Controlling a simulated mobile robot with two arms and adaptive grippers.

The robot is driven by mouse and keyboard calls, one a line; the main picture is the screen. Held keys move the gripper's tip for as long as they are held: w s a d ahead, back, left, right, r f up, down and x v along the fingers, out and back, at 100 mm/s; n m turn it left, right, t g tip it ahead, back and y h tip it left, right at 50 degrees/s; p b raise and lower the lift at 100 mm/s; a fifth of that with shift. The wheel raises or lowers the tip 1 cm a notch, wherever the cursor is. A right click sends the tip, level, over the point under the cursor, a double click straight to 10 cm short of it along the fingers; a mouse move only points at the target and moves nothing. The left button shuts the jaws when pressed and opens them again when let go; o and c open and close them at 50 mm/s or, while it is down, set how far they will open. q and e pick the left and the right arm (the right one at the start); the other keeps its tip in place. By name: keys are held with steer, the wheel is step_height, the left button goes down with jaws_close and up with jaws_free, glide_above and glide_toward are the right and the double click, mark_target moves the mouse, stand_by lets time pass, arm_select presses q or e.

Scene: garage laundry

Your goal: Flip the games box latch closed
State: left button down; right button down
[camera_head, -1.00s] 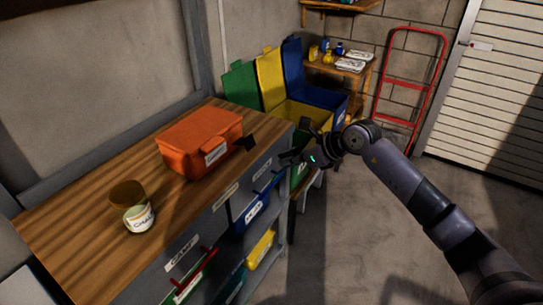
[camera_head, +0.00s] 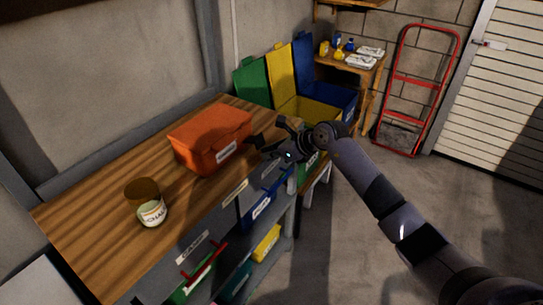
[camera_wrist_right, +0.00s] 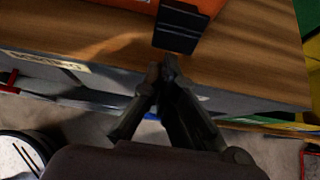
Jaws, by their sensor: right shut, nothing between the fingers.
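The orange games box (camera_head: 210,140) sits on the wooden workbench, with its lid down and a white label on its front. A black latch flap (camera_wrist_right: 180,28) sticks out from the box's front edge in the right wrist view; its dark shape also shows at the box's right front in the head view. My right gripper (camera_head: 266,150) is shut and empty beside the box's right front corner. In the right wrist view its fingertips (camera_wrist_right: 168,66) are together just short of the flap; I cannot tell whether they touch it. My left gripper is out of view.
A labelled jar (camera_head: 152,213) with a brown top stands on the workbench (camera_head: 95,230) to the left. Drawers and colored bins lie below the bench front. Green, yellow and blue lidded bins (camera_head: 310,110) stand beyond its right end. A red hand truck (camera_head: 417,85) leans on the wall.

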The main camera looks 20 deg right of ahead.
steer(key=shift+d+r, duration=0.1)
steer(key=shift+r, duration=0.05)
steer(key=shift+r+p, duration=0.15)
steer(key=shift+p, duration=0.2)
steer(key=shift+g, duration=0.3)
steer(key=shift+r+h+p, duration=0.3)
steer(key=shift+h+p, duration=0.1)
steer(key=shift+p, duration=0.2)
